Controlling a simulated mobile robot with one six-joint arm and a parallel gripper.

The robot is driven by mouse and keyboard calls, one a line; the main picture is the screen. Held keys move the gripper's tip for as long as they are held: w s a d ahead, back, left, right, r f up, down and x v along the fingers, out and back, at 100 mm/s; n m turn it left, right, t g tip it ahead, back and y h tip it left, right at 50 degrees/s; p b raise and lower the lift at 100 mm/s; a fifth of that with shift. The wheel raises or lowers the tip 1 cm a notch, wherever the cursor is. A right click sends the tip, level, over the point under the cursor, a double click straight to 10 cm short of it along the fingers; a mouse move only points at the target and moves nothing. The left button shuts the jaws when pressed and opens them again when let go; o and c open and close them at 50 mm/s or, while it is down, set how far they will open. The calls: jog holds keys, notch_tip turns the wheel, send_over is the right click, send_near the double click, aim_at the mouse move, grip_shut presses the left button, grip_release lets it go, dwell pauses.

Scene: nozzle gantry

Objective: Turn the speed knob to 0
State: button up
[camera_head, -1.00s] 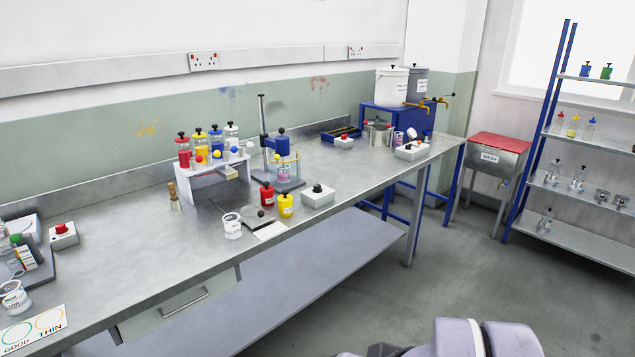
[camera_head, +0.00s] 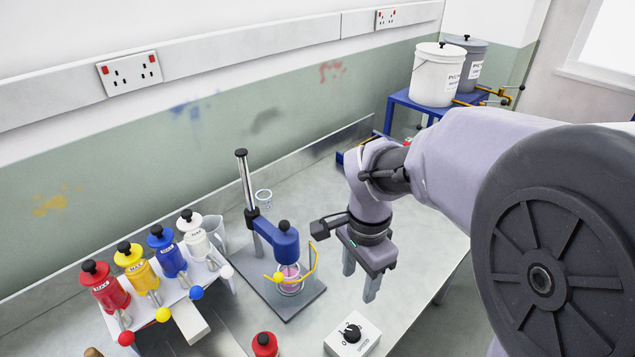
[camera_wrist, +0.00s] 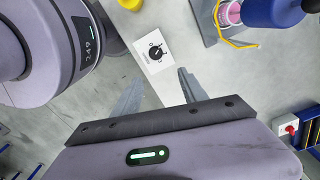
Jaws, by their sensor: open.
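The speed knob (camera_head: 351,333) is a black round knob on a white control box with printed marks around it. The white control box (camera_head: 368,347) sits at the bench's front edge, low in the head view. In the wrist view the knob (camera_wrist: 156,53) shows from above, beyond and between the finger directions. My gripper (camera_head: 359,276) points down above the bench, behind and slightly right of the box in the head view. Its two fingers are apart and empty, also seen in the wrist view (camera_wrist: 158,88). It does not touch the knob. The exact dial setting is too small to read.
A blue mixer stand (camera_head: 285,246) with a yellow guard stands left of my gripper. A rack of red, yellow, blue and white bottles (camera_head: 160,270) is further left. Bare bench lies right of the gripper.

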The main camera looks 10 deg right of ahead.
jog(key=b, duration=0.3)
send_over(353, 330)
notch_tip(353, 330, down, 6)
notch_tip(353, 330, down, 11)
jog(key=b, duration=0.4)
jog(key=shift+s+f, duration=0.1)
grip_shut()
